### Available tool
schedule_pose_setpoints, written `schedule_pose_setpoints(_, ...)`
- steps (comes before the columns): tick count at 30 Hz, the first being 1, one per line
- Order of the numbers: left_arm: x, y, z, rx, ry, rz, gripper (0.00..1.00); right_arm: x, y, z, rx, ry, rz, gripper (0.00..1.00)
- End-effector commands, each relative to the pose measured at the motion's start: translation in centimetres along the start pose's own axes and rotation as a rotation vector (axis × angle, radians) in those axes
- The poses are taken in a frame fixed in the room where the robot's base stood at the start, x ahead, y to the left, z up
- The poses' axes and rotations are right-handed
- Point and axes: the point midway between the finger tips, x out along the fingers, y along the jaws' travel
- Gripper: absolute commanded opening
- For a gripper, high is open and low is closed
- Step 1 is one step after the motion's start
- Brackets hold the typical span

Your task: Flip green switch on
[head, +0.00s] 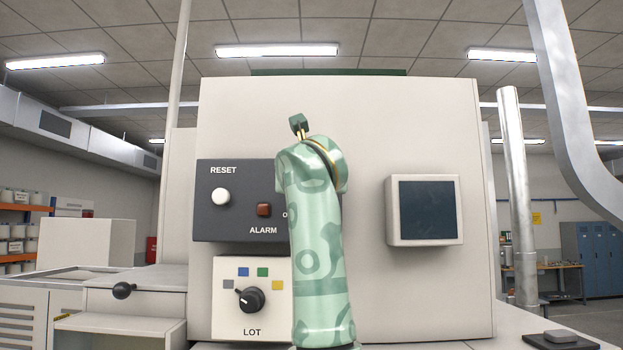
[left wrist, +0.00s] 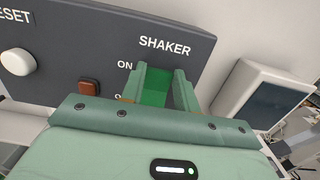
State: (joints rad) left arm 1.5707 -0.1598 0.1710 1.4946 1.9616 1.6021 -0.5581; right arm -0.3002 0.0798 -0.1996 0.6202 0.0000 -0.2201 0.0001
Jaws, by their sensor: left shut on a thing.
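The green switch (left wrist: 154,91) is in the left wrist view, on a dark control panel (left wrist: 100,30) under the label SHAKER. The word ON is beside its upper part; a second label below is mostly covered. My left gripper (left wrist: 160,80) is shut on the switch, one finger on each side of it. Whether the lever is tilted up or down cannot be told. In the head view my arm hides the switch, the SHAKER label and most of the gripper. My right gripper is in neither view.
On the same panel are a white RESET button (head: 221,196) and a red-brown ALARM rocker (head: 264,210). Below is the LOT plate with a black knob (head: 250,299) and coloured squares. A dark screen (head: 426,210) protrudes at the right, with bare machine face between.

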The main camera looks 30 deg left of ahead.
Motion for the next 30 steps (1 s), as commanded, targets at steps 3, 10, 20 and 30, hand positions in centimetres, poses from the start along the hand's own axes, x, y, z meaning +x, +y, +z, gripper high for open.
schedule_pose_setpoints(3, -0.1, 0.1, 0.1, 0.001, -0.005, 0.001, 0.34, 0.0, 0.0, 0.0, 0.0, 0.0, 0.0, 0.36)
schedule_pose_setpoints(10, 0.0, 0.1, 0.1, 0.0, -0.004, 0.001, 0.53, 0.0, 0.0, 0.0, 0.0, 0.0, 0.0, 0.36)
schedule_pose_setpoints(20, -2.5, 0.0, -0.3, -0.001, -0.007, 0.0, 0.53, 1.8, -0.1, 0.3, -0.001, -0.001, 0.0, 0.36)
schedule_pose_setpoints(30, -11.6, -0.1, -0.5, -0.003, -0.008, -0.004, 0.53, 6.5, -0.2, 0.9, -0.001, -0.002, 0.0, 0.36)
